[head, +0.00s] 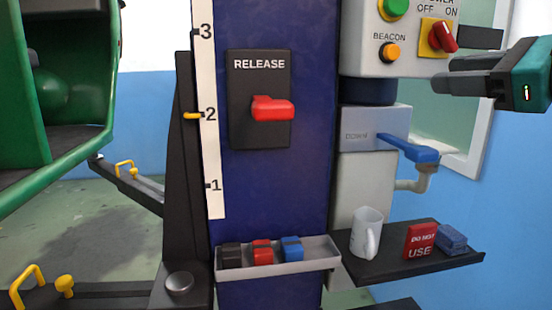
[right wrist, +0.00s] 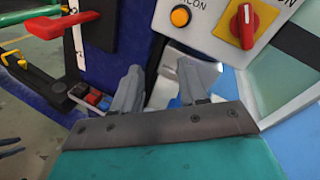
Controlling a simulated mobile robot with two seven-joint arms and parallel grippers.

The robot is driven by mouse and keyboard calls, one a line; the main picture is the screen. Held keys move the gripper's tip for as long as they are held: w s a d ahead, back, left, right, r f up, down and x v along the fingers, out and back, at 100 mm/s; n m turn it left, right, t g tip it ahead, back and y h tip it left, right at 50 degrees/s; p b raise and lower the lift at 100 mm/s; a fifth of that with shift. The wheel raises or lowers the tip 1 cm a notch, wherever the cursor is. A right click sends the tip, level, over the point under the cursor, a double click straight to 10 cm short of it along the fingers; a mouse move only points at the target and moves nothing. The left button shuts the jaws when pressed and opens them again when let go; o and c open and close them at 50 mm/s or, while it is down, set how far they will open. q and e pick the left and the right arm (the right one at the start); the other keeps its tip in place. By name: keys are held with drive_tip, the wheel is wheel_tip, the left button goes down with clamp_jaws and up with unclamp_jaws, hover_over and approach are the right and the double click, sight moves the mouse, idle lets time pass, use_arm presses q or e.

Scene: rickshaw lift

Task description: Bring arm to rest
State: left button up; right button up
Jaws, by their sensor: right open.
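My right gripper (head: 452,74) comes in from the right edge of the head view, in front of the window and just right of the control box. Its two grey fingers are apart with nothing between them. In the right wrist view the open fingers (right wrist: 165,92) point toward the area under the control box (right wrist: 222,30). The red power switch (head: 440,37) is close above the fingers in the head view; I see no contact. My left gripper does not show in either view.
A blue column carries a red release lever (head: 273,108). A blue-handled valve (head: 408,147) is below the control box (head: 395,62). A shelf (head: 385,268) holds a white mug (head: 366,234), a red sign block (head: 420,241) and a blue item (head: 452,239). A green vehicle (head: 90,140) stands left.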

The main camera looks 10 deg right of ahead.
drive_tip(key=a+f+m+g+y, duration=0.4)
drive_tip(key=a+f+m+y, duration=0.2)
drive_tip(key=a+f+y, duration=0.55)
wheel_tip(320, 180, down, 18)
drive_tip(key=w+d+m+t+h, duration=0.15)
drive_tip(key=m+t+h, duration=0.7)
drive_tip(key=m, duration=1.35)
drive_tip(key=s+a+f+m+g+h+p, duration=0.1)
drive_tip(key=s+f+m+g+h, duration=0.15)
drive_tip(key=s+f+m, duration=0.45)
drive_tip(key=s+a+f+m+g+h, duration=0.2)
drive_tip(key=s+f+m+g, duration=0.15)
drive_tip(key=f, duration=0.65)
drive_tip(key=s+a+f+m+g+h+p, duration=0.1)
drive_tip(key=s+f+m+g+h, duration=0.15)
drive_tip(key=s+f+m, duration=0.45)
use_arm(q)
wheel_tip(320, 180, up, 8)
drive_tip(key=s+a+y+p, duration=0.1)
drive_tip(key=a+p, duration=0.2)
drive_tip(key=p, duration=0.7)
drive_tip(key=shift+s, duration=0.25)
use_arm(e)
wheel_tip(320, 180, up, 5)
drive_tip(key=w+d+n, duration=0.1)
drive_tip(key=d+n, duration=0.1)
drive_tip(key=shift+d+r+g+h, duration=0.15)
drive_tip(key=shift+d+g+h, duration=0.15)
